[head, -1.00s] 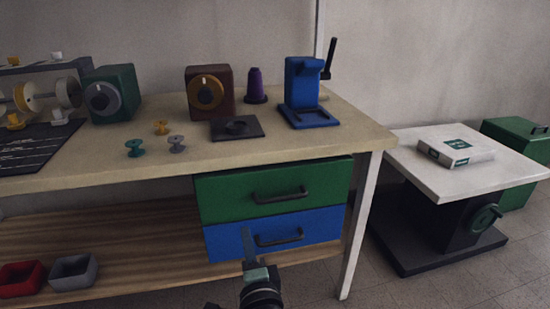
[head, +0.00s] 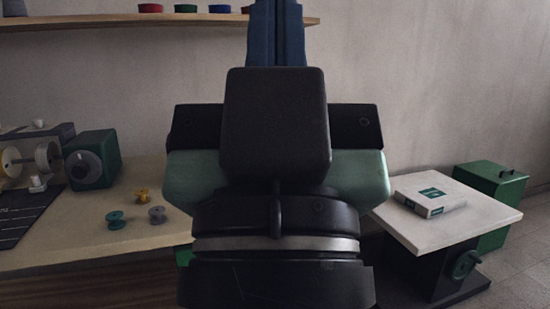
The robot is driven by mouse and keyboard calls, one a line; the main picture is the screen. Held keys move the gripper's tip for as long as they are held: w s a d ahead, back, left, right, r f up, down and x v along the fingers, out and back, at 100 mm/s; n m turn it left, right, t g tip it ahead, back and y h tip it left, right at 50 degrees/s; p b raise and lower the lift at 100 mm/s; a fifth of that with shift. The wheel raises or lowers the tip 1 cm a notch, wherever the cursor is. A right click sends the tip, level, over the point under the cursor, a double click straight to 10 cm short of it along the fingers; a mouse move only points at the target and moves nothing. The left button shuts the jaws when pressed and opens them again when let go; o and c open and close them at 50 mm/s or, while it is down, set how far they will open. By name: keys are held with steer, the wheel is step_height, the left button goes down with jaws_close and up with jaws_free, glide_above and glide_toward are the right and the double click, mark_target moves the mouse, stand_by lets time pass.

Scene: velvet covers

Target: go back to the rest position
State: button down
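My gripper (head: 276,30) is raised close in front of the head camera and fills the middle of the view. Its black and teal body is seen from behind, and dark blue finger parts point up at the top edge. The gripper and wrist hide the middle and right part of the workbench (head: 75,240).
On the bench at left stand a green box with a dial (head: 92,160) and several small spools (head: 141,195). A wall shelf (head: 110,22) carries coloured containers. At right, a white-topped table (head: 470,215) holds a white box (head: 428,201), beside a green bin (head: 492,195).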

step_height(320, 180, up, 32)
steer(key=p, duration=2.9)
